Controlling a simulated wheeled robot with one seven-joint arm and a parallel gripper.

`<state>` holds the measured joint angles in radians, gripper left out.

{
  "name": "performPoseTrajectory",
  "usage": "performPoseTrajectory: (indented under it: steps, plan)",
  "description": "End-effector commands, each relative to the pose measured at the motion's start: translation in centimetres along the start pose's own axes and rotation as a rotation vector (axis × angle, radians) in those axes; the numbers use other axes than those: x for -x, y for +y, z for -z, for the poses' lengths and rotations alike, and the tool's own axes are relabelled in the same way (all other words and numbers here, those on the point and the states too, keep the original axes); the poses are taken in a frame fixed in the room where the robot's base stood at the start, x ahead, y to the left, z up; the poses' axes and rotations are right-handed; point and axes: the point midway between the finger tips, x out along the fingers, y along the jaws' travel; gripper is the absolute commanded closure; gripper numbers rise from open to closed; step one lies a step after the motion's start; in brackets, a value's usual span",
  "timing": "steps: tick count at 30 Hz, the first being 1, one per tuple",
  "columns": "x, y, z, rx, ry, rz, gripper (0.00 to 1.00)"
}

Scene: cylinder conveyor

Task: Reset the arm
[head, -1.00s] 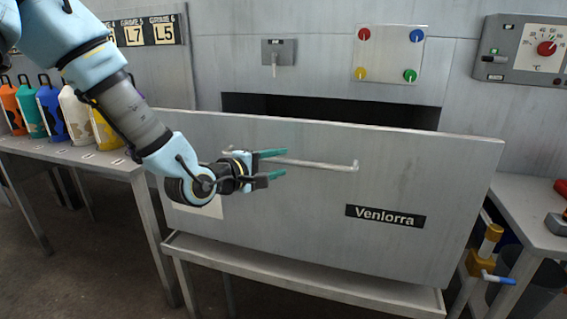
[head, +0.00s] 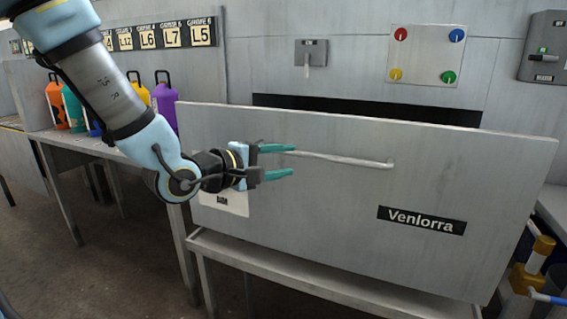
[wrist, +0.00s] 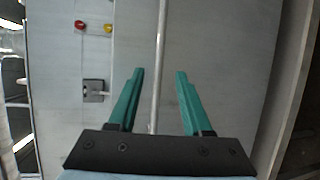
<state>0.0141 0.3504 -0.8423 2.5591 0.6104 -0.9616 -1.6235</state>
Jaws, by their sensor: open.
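My gripper (head: 279,161) is open, its two green fingers pointing right in the head view, in front of a large grey panel door (head: 330,225) labelled Venlorra. The door's long bar handle (head: 345,160) runs to the right from near the fingertips. In the wrist view the handle (wrist: 159,60) passes between the two fingers (wrist: 154,95) in the picture, with gaps on both sides. Nothing is held. I cannot tell how far the fingers are from the handle in depth. The left end of the handle is hidden behind the gripper in the head view.
A bench with several coloured bottles (head: 165,100) stands at left. A dark opening (head: 370,107) shows above the door. A panel with coloured knobs (head: 427,55) and a lever switch (head: 311,55) are on the wall. Yellow and blue pipe parts (head: 541,262) are at right.

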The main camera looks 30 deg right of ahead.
Motion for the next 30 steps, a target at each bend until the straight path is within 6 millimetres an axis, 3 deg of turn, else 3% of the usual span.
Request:
performPoseTrajectory:
  steps: [11,14,17,20,24,27,30]
  plan:
    - [0.1,-0.1,0.3,-0.008,0.009,0.008,0.5]
    - [0.8,-0.8,2.2,-0.07,0.065,0.073,0.5]
    - [3.0,-2.5,6.1,-0.194,0.171,0.228,0.5]
    - [7.4,-4.6,11.0,-0.338,0.279,0.462,0.5]
    - [16.1,-6.9,15.9,-0.467,0.343,0.821,0.5]
    - [23.1,-7.8,17.1,-0.492,0.308,1.06,0.5]
    - [29.2,-8.0,16.4,-0.468,0.215,1.234,0.5]
